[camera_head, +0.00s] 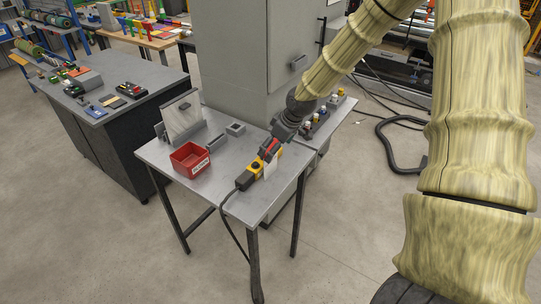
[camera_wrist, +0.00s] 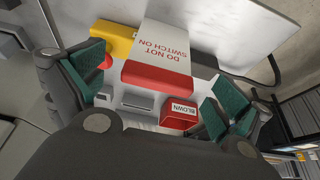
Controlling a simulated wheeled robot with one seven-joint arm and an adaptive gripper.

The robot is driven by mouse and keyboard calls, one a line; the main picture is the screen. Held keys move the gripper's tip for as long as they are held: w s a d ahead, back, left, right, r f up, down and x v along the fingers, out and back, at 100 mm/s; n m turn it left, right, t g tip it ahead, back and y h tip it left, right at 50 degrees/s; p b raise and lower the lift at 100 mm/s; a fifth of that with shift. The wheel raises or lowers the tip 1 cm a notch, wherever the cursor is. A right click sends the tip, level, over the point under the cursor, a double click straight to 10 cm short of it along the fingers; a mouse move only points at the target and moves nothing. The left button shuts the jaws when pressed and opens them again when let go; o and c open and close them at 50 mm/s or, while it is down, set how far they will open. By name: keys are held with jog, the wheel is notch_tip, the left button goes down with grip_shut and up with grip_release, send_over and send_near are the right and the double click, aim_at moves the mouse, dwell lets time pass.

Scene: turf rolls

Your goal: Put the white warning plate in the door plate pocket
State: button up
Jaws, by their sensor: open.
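The white warning plate (camera_wrist: 165,42) has red lettering reading DO NOT SWITCH ON and a red band along its near edge. It shows upside down in the wrist view, and partly behind my gripper in the head view (camera_head: 275,162). My gripper (camera_wrist: 160,85) is open, with one green-padded finger on each side of the plate's red band and gaps between. In the head view my gripper (camera_head: 270,148) is low over the table's right part. A grey cabinet (camera_head: 240,50) stands behind, with a small dark fitting (camera_head: 298,62) on its door. I cannot tell whether this is the pocket.
A yellow box (camera_head: 255,168) with a dark cable lies beside the plate. A red bin (camera_head: 190,159) labelled BLOWN, a tilted grey panel (camera_head: 182,117) and small grey blocks (camera_head: 235,129) stand on the table (camera_head: 225,190). Small knobs (camera_head: 320,115) sit right of my gripper.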

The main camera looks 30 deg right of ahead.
jog(key=shift+p+x, duration=0.35)
jog(key=shift+x, duration=0.9)
jog(key=c, duration=1.2)
jog(key=shift+r, duration=0.1)
